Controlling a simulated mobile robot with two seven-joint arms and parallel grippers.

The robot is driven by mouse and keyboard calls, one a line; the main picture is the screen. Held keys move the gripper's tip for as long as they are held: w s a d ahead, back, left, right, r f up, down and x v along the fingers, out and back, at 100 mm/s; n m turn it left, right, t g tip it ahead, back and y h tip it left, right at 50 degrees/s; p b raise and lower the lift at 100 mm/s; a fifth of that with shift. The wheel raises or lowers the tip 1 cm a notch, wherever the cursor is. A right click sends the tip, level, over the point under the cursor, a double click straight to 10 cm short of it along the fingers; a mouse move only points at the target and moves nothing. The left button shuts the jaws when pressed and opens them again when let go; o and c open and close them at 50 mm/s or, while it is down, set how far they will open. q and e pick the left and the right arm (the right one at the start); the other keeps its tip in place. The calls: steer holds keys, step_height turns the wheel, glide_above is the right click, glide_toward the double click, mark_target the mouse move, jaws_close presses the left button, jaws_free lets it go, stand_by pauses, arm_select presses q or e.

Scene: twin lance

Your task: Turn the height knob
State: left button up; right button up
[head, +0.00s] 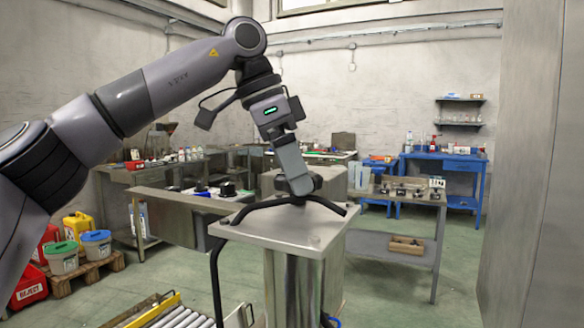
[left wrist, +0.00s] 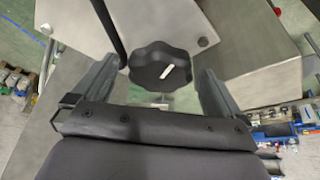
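The height knob (left wrist: 150,68) is black and lobed, with a short white mark slanting up to the right, in the middle of the left wrist view. My left gripper (left wrist: 160,68) is open, one grey finger on each side of the knob, with gaps showing between fingers and knob. In the head view my left gripper (head: 302,188) points down at the top of the metal pedestal (head: 268,229). A dark round part (head: 317,181) shows beside its fingertips; I cannot tell there whether it is the knob. My right gripper is not in view.
A black curved bar (head: 248,208) spreads across the pedestal top, and a black hose (head: 215,285) hangs at its left. A roller conveyor (head: 180,316) stands low in front. A steel table (head: 395,245) is at the right. A grey panel (head: 535,180) fills the right edge.

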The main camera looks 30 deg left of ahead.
arm_select(q)
steer(key=p+v, duration=0.1)
steer(key=v, duration=0.5)
steer(key=shift+s+r, duration=0.1)
steer(key=shift+r, duration=0.15)
steer(key=shift+s+a+r, duration=0.1)
steer(key=shift+a+r, duration=0.1)
steer(key=shift+r, duration=0.05)
